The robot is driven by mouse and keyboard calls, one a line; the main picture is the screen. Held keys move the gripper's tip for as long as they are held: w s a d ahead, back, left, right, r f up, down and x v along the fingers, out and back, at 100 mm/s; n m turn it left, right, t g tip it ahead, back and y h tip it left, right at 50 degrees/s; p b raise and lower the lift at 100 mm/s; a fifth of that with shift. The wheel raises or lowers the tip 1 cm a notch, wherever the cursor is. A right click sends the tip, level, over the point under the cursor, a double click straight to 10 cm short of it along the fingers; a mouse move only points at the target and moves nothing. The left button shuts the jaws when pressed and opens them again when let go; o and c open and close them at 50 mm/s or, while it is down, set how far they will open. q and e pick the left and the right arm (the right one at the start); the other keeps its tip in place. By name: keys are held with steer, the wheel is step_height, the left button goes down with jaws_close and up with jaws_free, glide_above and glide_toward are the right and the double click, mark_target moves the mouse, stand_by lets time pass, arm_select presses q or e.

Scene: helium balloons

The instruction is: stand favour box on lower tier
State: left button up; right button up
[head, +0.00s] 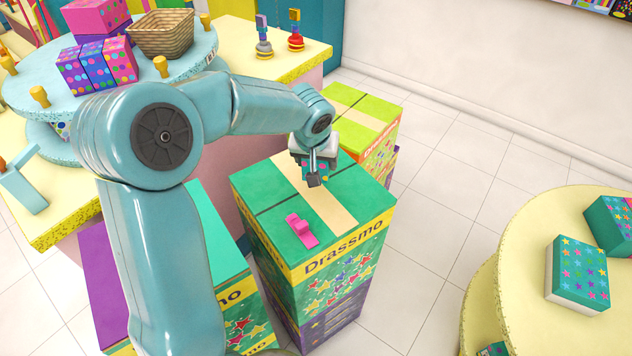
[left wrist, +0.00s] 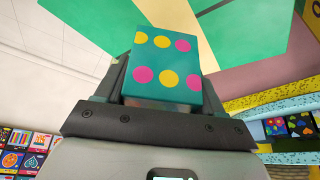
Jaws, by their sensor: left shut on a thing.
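My left gripper (head: 316,172) is shut on a small teal favour box with pink and yellow dots. The box shows clearly between the fingers in the left wrist view (left wrist: 163,65); in the head view the gripper mostly hides it. The gripper is over the far part of a green-topped carton stack (head: 275,185). A round yellow tiered stand stands at the right, with its upper tier (head: 520,235) and part of a lower tier (head: 478,300) in view. My right gripper is not in view.
Teal star-patterned boxes (head: 580,270) sit on the yellow stand's upper tier. A pink clip-like object (head: 301,230) lies on the green carton. At the left, a round blue stand (head: 30,85) holds dotted boxes and a wicker basket (head: 162,33). Tiled floor (head: 440,200) lies clear between cartons and yellow stand.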

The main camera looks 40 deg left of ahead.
arm_select(q)
step_height(320, 180, down, 8)
steer(key=shift+r+b, duration=0.15)
steer(key=shift+b, duration=0.15)
steer(key=o, duration=1.1)
